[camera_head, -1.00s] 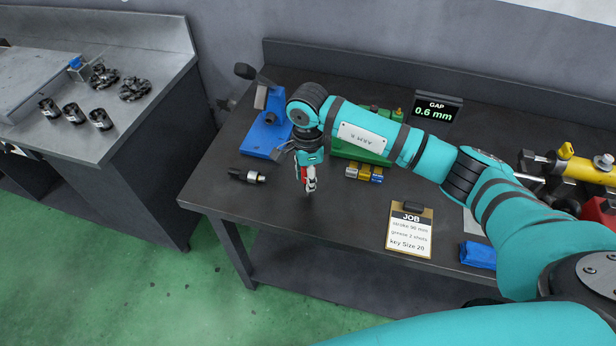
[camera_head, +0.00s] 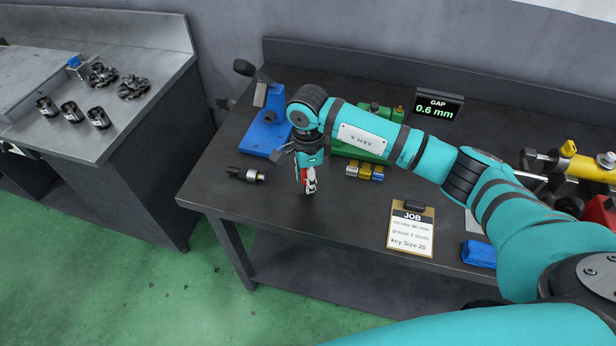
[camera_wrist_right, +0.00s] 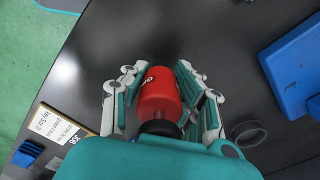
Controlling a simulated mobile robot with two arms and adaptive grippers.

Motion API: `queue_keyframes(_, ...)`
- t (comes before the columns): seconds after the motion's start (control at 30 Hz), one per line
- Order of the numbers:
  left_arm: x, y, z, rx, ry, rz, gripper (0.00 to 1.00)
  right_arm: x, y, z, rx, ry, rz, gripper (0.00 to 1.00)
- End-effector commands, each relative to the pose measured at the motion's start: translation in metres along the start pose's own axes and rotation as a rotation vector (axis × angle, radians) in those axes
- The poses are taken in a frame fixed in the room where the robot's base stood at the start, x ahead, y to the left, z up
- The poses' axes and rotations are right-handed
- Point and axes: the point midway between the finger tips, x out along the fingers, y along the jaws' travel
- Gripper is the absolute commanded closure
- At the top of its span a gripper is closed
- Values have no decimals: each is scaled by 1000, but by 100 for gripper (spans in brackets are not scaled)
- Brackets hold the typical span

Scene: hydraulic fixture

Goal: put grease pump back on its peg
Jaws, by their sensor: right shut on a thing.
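My right gripper (camera_head: 309,184) is shut on the red grease pump, above the dark table left of the clipboard. In the right wrist view the pump (camera_wrist_right: 160,93) is a red cylinder with white lettering and a black end, between the two fingers (camera_wrist_right: 158,100). In the head view only a little red of the pump (camera_head: 304,175) shows; fingers hide the rest. A dark round ring or cup (camera_wrist_right: 249,133) stands on the table beside the gripper in the right wrist view. I cannot tell whether it is the peg. My left gripper is out of view.
A blue stand (camera_head: 262,137) with a black-knobbed lever is behind and left of the gripper. A black tool with a silver end (camera_head: 245,174) lies left.

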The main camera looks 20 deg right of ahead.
Motion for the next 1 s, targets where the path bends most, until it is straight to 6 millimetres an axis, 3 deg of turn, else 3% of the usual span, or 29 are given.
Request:
queue_keyframes(0.4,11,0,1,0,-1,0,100,11,0,0,1,0,-1,100)
queue_keyframes(1.0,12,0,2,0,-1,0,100,12,0,0,0,0,-1,100)
